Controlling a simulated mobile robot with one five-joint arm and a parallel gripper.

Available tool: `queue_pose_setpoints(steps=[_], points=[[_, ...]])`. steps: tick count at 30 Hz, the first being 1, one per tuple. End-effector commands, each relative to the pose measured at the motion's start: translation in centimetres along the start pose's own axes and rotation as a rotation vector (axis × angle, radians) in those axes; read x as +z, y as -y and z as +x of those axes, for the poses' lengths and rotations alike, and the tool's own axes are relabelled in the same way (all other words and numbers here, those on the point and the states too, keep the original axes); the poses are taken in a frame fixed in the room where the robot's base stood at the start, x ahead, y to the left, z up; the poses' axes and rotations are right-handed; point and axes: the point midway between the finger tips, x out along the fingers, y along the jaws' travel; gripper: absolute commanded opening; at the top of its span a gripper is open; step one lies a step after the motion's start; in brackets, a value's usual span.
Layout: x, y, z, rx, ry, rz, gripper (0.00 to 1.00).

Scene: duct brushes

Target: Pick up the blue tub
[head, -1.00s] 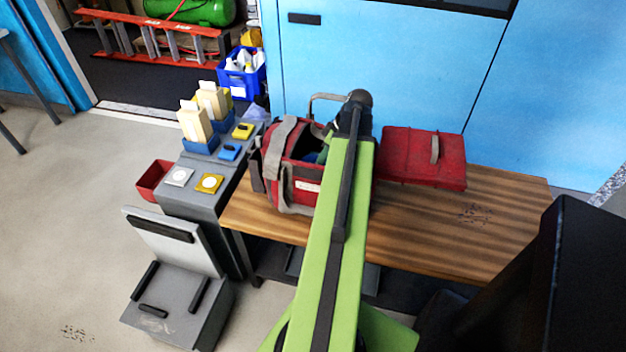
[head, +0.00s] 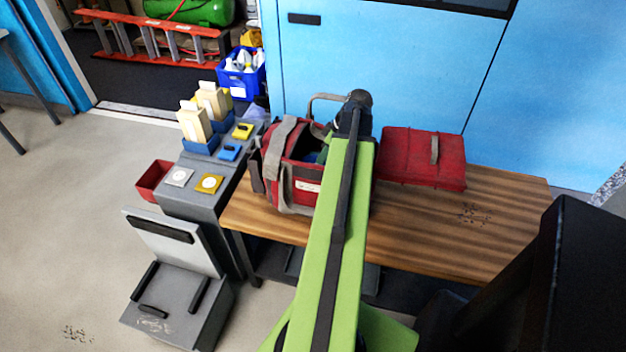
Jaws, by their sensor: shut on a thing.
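A small patch of blue (head: 313,157) shows inside the open red and grey tool bag (head: 301,182) on the wooden bench. I cannot tell whether it is the blue tub. My green arm reaches over the bench just right of the bag and covers part of it. My gripper is hidden behind my arm, so its jaws and anything in them do not show.
A closed red case (head: 405,160) lies right of the bag on the bench (head: 440,225). A grey cabinet at left bears blue holders (head: 201,146) with cartons, and small yellow and blue items. A blue crate (head: 240,84) with bottles stands behind. The bench's right part is clear.

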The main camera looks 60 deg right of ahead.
Motion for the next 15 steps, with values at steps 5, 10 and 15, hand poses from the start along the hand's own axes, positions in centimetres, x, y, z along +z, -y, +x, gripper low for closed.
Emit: queue_pose_setpoints(steps=[5,10,15], points=[[0.01,0.0,0.0,0.0,0.001,-0.001,0.0],[-0.02,0.02,-0.01,0.0,0.0,-0.001,0.0],[-0.32,0.07,-0.74,0.0,0.0,-0.001,0.0]])
